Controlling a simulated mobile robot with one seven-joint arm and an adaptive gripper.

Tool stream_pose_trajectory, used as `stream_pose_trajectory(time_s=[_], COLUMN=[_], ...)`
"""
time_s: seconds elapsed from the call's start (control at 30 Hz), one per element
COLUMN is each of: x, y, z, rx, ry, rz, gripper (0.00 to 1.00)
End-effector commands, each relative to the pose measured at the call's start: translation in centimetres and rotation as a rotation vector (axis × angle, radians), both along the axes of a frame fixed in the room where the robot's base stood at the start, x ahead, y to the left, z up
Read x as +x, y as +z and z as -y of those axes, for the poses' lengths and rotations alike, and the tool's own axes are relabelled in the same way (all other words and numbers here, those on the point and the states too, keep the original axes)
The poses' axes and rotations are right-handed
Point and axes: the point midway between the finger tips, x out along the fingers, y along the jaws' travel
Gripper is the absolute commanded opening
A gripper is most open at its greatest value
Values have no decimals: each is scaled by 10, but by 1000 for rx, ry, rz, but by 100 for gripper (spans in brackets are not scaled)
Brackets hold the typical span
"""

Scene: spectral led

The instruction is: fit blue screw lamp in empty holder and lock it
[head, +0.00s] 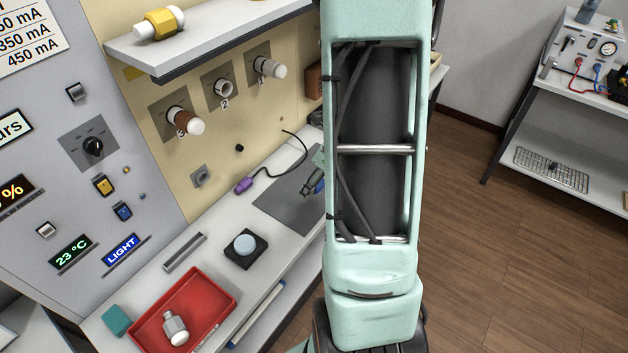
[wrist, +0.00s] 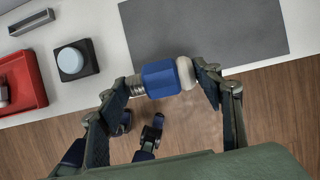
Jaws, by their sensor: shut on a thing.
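The blue screw lamp (wrist: 159,79) has a blue hexagonal body, a metal thread at its left end and a white bulb at its right end. My gripper (wrist: 163,83) is shut on it, one finger at the thread end and one at the bulb end. In the head view my gripper (head: 312,183) is mostly hidden behind my arm, above the grey mat. The empty holder (head: 222,88), labelled 2, is on the beige panel between two filled holders. My gripper is below and right of it, well apart.
Holder 3 has a brown lamp (head: 184,121); holder 1 has a whitish lamp (head: 270,68). A yellow lamp (head: 159,23) lies on the shelf (head: 212,42) above. A red tray (head: 218,283) holds a grey lamp (head: 175,328). A round button (head: 244,245) and purple-ended cable (head: 244,185) are on the counter.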

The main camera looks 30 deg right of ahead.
Motion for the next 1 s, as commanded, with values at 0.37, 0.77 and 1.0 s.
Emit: stream_pose_trajectory(time_s=[0.37,0.77,1.0], x=[-1,-1,2], y=[4,1,-7], z=[2,1,-3], rx=[0,1,0], ry=[1,1,-1], rz=[1,0,0], gripper=[36,36,36])
